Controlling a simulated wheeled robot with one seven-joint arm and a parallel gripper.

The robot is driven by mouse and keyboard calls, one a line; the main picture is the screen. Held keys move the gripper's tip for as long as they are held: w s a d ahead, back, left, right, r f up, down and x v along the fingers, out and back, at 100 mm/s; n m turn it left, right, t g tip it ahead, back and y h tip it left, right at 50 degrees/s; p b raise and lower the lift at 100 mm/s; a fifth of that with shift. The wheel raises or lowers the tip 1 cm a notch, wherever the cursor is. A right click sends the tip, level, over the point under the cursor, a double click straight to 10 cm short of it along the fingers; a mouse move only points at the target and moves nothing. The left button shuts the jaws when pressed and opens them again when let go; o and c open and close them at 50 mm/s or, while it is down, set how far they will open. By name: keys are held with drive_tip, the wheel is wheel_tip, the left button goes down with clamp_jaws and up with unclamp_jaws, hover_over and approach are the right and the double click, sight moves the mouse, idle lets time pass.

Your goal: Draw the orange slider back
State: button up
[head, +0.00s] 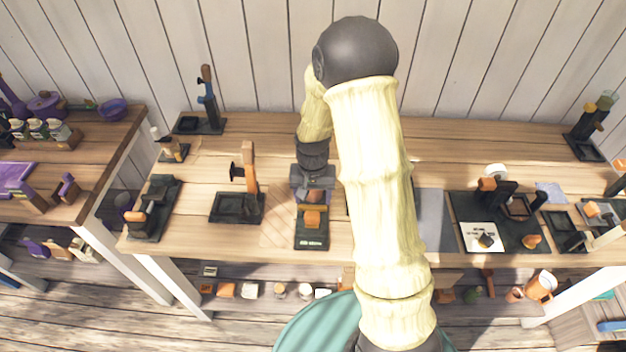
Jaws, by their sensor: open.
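A small orange slider block (312,217) sits on a narrow black base (312,241) near the table's front edge, left of my arm. My gripper (311,198) points down just behind and above the orange block. It is open, and its fingers are small and dark, so I cannot tell whether they touch the block. The rear part of the black base is hidden under my gripper. Another black fixture with an orange-brown knob (136,216) stands at the table's left front corner.
A black fixture with an upright orange lever (249,165) stands left of my gripper. A dark board (500,245) with several small items lies at the right. My arm hides the table's middle. The wooden table (270,125) is mostly clear along the back.

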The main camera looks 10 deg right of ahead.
wheel_tip(320, 180, up, 7)
drive_tip(key=b, duration=0.1)
drive_tip(key=shift+a+r, duration=0.15)
idle(0.4)
drive_tip(key=s+d+r+n+t, duration=0.1)
drive_tip(key=s+r, duration=0.4)
drive_tip(key=s, duration=0.9)
drive_tip(key=shift+s+d+r+n+t, duration=0.2)
drive_tip(key=shift+r+n+t, duration=0.2)
drive_tip(key=shift+n+t, duration=0.6)
drive_tip(key=shift+w, duration=0.1)
drive_tip(key=shift+s, duration=0.2)
